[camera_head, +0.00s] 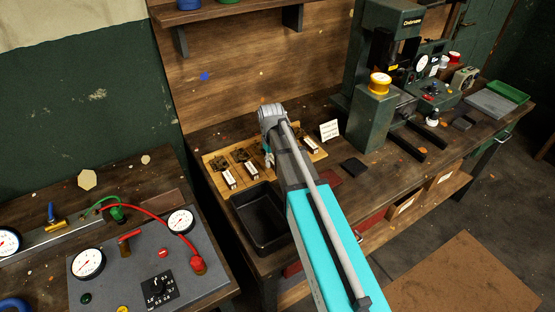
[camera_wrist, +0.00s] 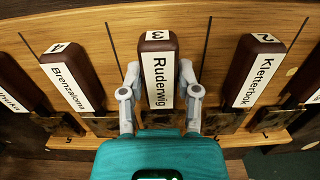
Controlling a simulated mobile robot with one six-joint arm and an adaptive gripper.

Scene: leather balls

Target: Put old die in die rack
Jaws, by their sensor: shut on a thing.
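The die rack (camera_head: 207,160) is a light wooden board on the workbench; its wood with dark divider lines fills the wrist view (camera_wrist: 90,28). My gripper (camera_wrist: 158,82) is shut on a dark brown die with a white label reading "Ruderwig" (camera_wrist: 158,68) and the number 3 on its end. One finger is on each side of it. This die is between two divider lines of the rack; I cannot tell whether it rests fully on it. Dies labelled "Brenzaloma" (camera_wrist: 72,76) and "Kletterbok" (camera_wrist: 252,72) lie to either side. In the head view my gripper (camera_head: 268,158) is partly hidden by my arm.
An empty black tray (camera_head: 259,216) stands in front of the rack. A small sign (camera_head: 329,131) and a green press (camera_head: 372,110) are to the right. A gauge panel (camera_head: 140,262) is at the lower left.

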